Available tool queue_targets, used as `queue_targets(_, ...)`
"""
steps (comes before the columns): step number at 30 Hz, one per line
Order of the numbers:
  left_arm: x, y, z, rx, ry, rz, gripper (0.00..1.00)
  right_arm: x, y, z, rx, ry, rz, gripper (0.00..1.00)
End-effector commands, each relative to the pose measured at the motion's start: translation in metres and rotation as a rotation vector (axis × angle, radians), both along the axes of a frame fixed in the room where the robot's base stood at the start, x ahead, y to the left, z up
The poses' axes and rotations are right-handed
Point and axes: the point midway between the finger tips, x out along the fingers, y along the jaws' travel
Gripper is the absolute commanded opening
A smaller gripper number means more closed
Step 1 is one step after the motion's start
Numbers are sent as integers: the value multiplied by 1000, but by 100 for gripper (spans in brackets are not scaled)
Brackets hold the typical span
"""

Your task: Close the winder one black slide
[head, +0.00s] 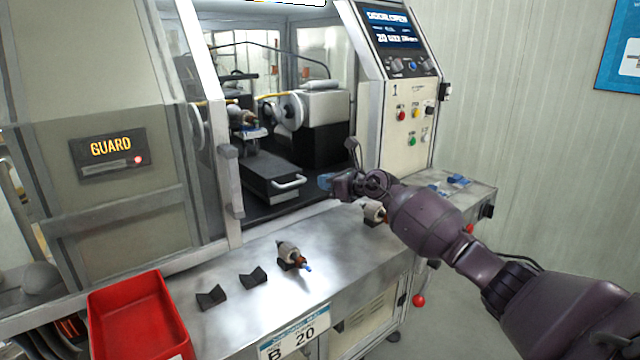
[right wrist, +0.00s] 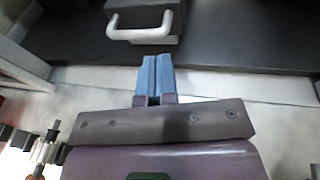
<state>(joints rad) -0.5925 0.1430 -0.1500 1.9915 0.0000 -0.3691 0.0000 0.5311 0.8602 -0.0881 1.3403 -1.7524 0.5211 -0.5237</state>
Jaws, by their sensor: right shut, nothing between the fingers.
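The black slide (head: 262,176) lies on the dark floor inside the winder, with a pale U-shaped handle (head: 288,183) on its front end facing me. The slide's front (right wrist: 150,22) and its handle (right wrist: 140,34) also show at the top of the right wrist view. My right gripper (head: 326,182) is shut and empty, with its blue fingertips (right wrist: 153,75) just short of the handle and apart from it. In the head view it is to the right of the handle, at the winder's opening. My left gripper is not in view.
A grey guard panel (head: 115,165) stands left of the opening. Armatures (head: 290,254) and black V-shaped rests (head: 253,278) sit on the metal bench. A red bin (head: 130,310) is at the front left. A control panel (head: 405,120) stands at the right.

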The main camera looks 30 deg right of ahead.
Motion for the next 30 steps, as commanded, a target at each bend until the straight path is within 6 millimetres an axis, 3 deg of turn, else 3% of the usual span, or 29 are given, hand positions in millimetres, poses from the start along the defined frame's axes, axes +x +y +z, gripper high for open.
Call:
queue_targets(6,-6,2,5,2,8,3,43,-38,-12,8,-5,2,1,0)
queue_targets(15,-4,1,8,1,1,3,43,-75,-23,15,-3,2,0,0)
queue_targets(30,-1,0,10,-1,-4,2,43,-85,-26,18,-1,2,1,0)
